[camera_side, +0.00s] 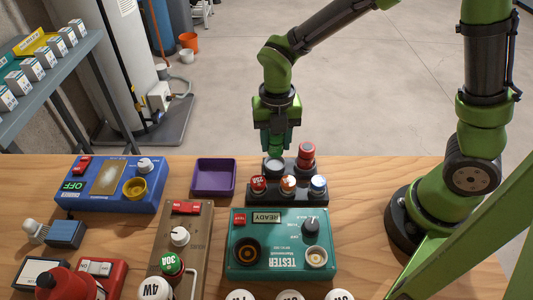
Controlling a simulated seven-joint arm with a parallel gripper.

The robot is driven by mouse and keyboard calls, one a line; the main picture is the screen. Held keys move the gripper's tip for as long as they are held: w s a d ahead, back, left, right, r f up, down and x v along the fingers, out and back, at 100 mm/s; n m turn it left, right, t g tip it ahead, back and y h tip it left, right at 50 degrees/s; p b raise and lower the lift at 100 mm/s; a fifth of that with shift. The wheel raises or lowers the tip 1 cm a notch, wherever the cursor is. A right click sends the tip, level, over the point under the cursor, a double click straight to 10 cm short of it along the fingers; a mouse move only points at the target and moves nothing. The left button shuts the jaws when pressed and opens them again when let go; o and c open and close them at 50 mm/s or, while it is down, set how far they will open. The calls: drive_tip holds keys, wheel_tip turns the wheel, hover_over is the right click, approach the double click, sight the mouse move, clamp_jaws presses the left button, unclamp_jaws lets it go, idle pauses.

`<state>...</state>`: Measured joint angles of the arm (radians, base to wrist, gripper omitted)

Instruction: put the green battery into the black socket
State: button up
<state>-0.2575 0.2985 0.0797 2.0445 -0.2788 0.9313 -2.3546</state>
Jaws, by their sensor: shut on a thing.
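My gripper (277,150) points down over the back left of a black rack (257,194). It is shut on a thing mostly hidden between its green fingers. I take this for the green battery, but its shape and colour cannot be made out. A pale grey round shape (274,167) shows just below the fingertips at the rack; whether the held thing touches it is unclear. The black socket (246,253) is a round ring on the left of the teal tester (281,231), in front of the rack. No battery shows standing in it.
The rack also holds a taller red piece (306,153) and a front row with red (258,184), orange-white (288,184) and blue (318,184) tops. The tester has a cream socket (316,257) and a black knob (310,226). A purple tray (213,178) stands left.

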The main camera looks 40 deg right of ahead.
drive_tip(key=r, duration=0.2)
drive_tip(key=a+r, duration=0.1)
drive_tip(key=r, duration=0.2)
drive_tip(key=shift+s+a+r, duration=0.1)
drive_tip(key=shift+s+a, duration=0.05)
drive_tip(key=shift+s, duration=0.05)
drive_tip(key=s+a+n, duration=0.2)
drive_tip(key=s+a, duration=0.4)
drive_tip(key=a, duration=0.4)
drive_tip(key=s+a+n, duration=0.3)
drive_tip(key=s+a, duration=0.4)
drive_tip(key=a, duration=0.2)
drive_tip(key=shift+w+a+f, duration=0.1)
drive_tip(key=shift+f, duration=1.25)
drive_tip(key=shift+w+f, duration=0.1)
drive_tip(key=shift+f, duration=1.2)
drive_tip(key=shift+f, duration=0.45)
drive_tip(key=o, duration=0.8)
drive_tip(key=shift+o, duration=0.2)
drive_tip(key=shift+r, duration=0.1)
wheel_tip(320, 180, up, 11)
